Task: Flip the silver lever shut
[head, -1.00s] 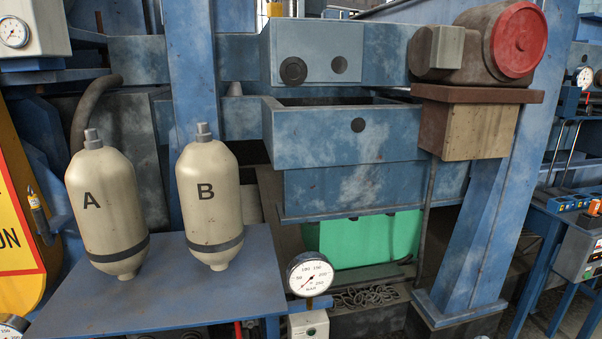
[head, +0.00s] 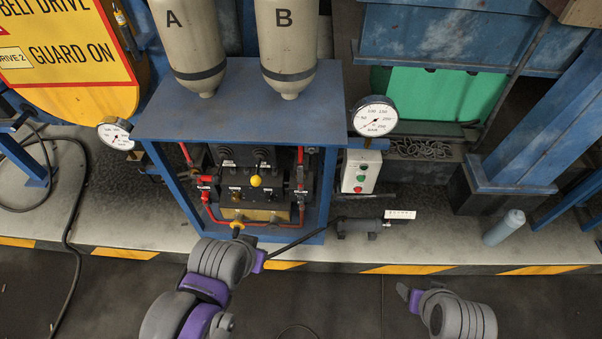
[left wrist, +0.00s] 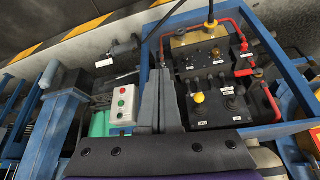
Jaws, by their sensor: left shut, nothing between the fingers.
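The cabinet (head: 240,118) holds a dark control block (head: 235,185) with red pipes and small valves. A yellow knob (head: 256,181) stands on the block, and it also shows in the left wrist view (left wrist: 198,97). My left gripper (left wrist: 159,75) is shut and empty, apart from the block. In the head view its fingers are not clear. My right gripper (head: 408,293) is partly visible at lower right, its jaws unclear.
A push-button box (head: 361,171) and gauge (head: 374,116) stand right of the cabinet. Canisters A (head: 189,50) and B (head: 287,45) stand on top. The floor in front looks mostly clear.

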